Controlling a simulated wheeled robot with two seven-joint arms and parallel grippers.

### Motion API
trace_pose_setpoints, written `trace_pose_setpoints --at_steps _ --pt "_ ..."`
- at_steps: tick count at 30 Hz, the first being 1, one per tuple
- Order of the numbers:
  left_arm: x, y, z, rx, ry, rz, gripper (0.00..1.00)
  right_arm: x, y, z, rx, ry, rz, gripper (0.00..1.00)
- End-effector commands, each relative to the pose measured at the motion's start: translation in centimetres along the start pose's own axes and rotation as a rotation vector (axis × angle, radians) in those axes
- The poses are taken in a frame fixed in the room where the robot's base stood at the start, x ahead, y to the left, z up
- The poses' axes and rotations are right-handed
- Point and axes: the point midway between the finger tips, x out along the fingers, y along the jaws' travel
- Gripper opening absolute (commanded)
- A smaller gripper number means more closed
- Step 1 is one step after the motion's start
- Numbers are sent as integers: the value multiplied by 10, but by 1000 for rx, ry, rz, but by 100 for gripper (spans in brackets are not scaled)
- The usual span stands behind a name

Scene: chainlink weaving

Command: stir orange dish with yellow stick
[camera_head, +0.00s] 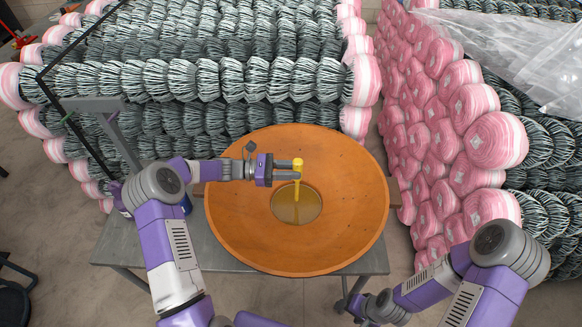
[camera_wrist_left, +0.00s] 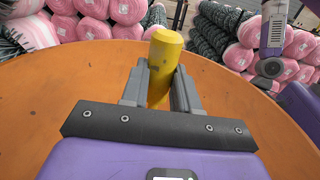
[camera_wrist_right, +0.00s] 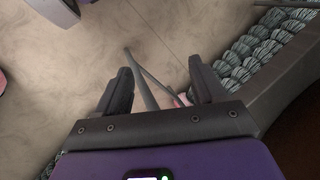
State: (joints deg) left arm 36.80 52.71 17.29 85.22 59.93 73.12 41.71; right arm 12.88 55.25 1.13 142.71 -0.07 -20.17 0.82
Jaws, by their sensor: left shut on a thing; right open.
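The large orange dish (camera_head: 350,215) sits on the grey table, with a yellowish round pool at its middle. My left gripper (camera_head: 285,171) is shut on the yellow stick (camera_head: 297,178) near its top. The stick is upright over the dish, and its lower end reaches the pool; I cannot tell how deep it goes. In the left wrist view the stick (camera_wrist_left: 164,55) stands between the two fingers, with the orange dish (camera_wrist_left: 40,110) behind and below. My right gripper (camera_wrist_right: 155,88) is open and empty, low and away from the dish, facing the floor.
The grey table (camera_head: 180,255) shows at the left and front of the dish. Stacked coils of grey wire (camera_head: 200,80) and pink-wrapped rolls (camera_head: 495,140) stand behind and to the right. A dark blue object (camera_head: 186,204) is on the table by my left arm.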

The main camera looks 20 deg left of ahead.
Motion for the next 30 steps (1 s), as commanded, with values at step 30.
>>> trace_pose_setpoints --at_steps 30 --pt "0 0 -49 0 0 0 0 28 10 -1 0 0 0 69"
